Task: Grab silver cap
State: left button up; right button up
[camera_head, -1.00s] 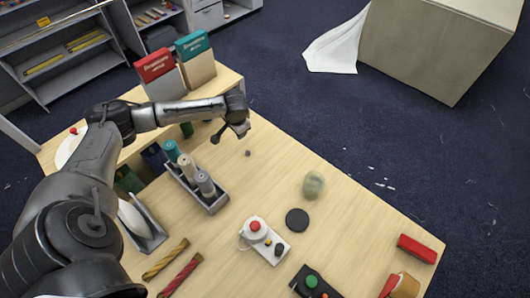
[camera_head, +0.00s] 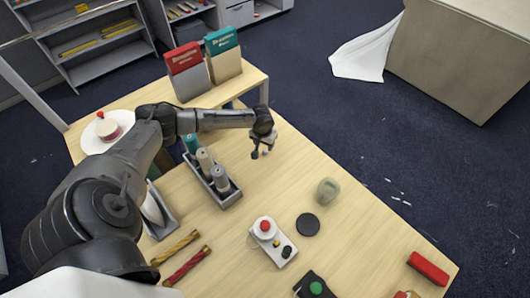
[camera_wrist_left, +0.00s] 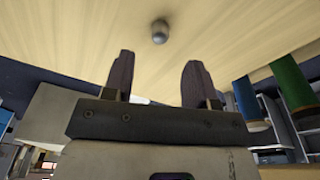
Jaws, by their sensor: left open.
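The silver cap (camera_wrist_left: 160,32) shows in the left wrist view as a small round grey piece on the wooden table top. It lies beyond the fingertips, roughly in line with the gap between them. My left gripper (camera_head: 260,153) hangs over the table in the head view, and its two dark fingers show in the left wrist view (camera_wrist_left: 157,65). It is open with nothing between the fingers. My right gripper is out of view.
A grey holder (camera_head: 228,200) with several bottles stands just left of the gripper. A greenish jar (camera_head: 327,191), a black disc (camera_head: 307,225) and a white red-button device (camera_head: 272,241) lie to the right. Red and teal boxes (camera_head: 186,72) stand behind.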

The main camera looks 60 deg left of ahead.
aim_at(265, 151)
pick_arm(q)
notch_tip(265, 151, down, 5)
jog(key=shift+w+r, duration=0.1)
jog(key=shift+w, duration=0.05)
jog(key=shift+a+f, duration=0.1)
jog(key=shift+f, duration=0.3)
grip_shut()
dwell(0.4)
jog(key=shift+r, duration=0.1)
